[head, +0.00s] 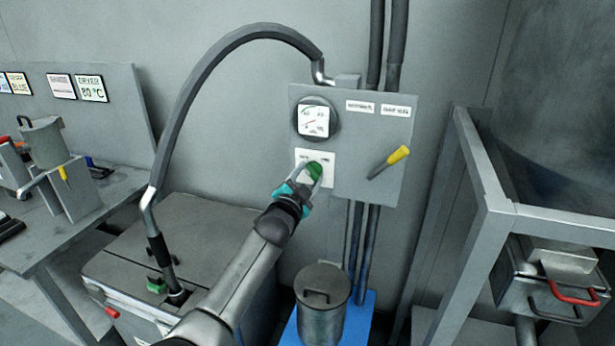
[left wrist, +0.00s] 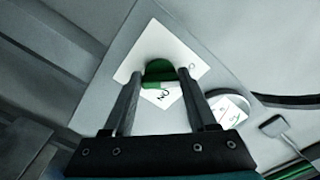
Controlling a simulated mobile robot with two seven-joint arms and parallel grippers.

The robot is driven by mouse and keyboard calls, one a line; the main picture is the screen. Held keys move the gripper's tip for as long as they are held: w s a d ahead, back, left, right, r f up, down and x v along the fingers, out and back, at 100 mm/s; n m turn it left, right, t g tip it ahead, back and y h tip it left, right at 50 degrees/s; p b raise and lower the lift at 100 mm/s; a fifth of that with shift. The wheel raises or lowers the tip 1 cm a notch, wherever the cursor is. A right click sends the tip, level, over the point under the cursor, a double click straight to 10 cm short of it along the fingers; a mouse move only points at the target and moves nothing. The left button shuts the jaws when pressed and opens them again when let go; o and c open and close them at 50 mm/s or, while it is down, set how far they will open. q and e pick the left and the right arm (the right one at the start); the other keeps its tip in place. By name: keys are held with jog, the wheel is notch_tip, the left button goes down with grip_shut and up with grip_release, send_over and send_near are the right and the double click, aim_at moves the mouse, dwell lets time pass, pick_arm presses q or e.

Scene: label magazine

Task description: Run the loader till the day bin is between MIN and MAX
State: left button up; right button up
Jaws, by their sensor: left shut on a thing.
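A grey control panel (head: 388,135) hangs on the wall with a round dial gauge (head: 315,120); its small print is unreadable. Below the gauge, a green knob (head: 314,171) sits on a white plate. My left gripper (left wrist: 157,82) is shut on the green knob, one finger at each side. A yellow-handled lever (head: 390,160) is on the panel's right. No MIN or MAX mark can be read, and I cannot tell which container is the day bin. My right gripper is not in view.
A grey hose (head: 210,65) arches from the panel to a grey lidded box (head: 165,228). A lidded metal canister (head: 322,300) stands on a blue base. A workbench (head: 120,185) is at left. A metal frame (head: 480,165) with a red-handled drawer (head: 570,292) is at right.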

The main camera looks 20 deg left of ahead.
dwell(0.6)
pick_arm(q)
jog(key=o, duration=1.4)
jog(key=shift+c, duration=0.2)
jog(key=s+p, duration=0.2)
jog(key=s, duration=1.3)
jog(key=shift+s+a, duration=0.15)
jog(key=shift+a, duration=0.1)
jog(key=shift+f, duration=0.1)
